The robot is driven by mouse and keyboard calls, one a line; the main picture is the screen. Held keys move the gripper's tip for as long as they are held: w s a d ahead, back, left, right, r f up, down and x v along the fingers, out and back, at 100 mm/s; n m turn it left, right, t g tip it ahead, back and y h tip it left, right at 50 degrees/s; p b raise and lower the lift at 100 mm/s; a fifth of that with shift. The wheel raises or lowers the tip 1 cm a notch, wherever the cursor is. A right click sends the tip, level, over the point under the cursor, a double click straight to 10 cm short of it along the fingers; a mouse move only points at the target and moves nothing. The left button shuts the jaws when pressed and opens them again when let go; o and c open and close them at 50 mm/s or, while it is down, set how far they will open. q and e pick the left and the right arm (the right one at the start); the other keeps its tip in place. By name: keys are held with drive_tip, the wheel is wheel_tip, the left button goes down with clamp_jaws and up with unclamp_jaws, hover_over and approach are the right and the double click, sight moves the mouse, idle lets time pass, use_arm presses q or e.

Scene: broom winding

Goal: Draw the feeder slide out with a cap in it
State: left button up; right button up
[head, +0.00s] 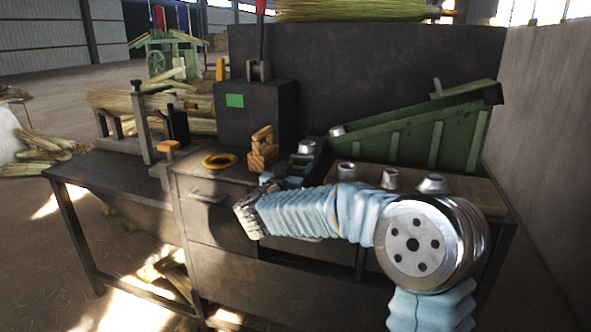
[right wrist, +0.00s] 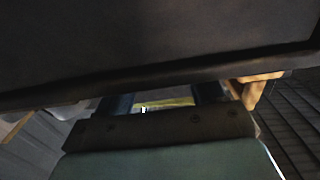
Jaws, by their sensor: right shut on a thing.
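The feeder is a sloping green chute (head: 430,140) at the back right of the bench. A grey metal cap (head: 337,131) shows at its low end. The dark feeder slide (head: 312,163) lies in front of that end, with a grey cap (head: 306,147) upright on it. My right gripper (head: 277,182) is at the slide's near end, shut on it; the grip itself is mostly hidden. In the right wrist view, the fingers (right wrist: 165,98) reach under a dark overhanging surface, and the held part is unclear. My left gripper is not in view.
Several loose caps (head: 390,179) stand on the bench right of the slide, behind my right arm. A drawer handle (head: 208,196) projects below.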

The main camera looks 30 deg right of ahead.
drive_tip(key=shift+s+a+r, duration=0.1)
drive_tip(key=shift+s+a, duration=0.15)
drive_tip(key=shift+a, duration=0.1)
drive_tip(key=shift+f, duration=0.2)
drive_tip(key=o, duration=1.5)
drive_tip(key=shift+r, duration=0.1)
drive_tip(key=shift+s, duration=0.1)
drive_tip(key=v, duration=1.3)
drive_tip(key=shift+s+a+b, duration=0.25)
drive_tip(key=shift+a+b, duration=0.05)
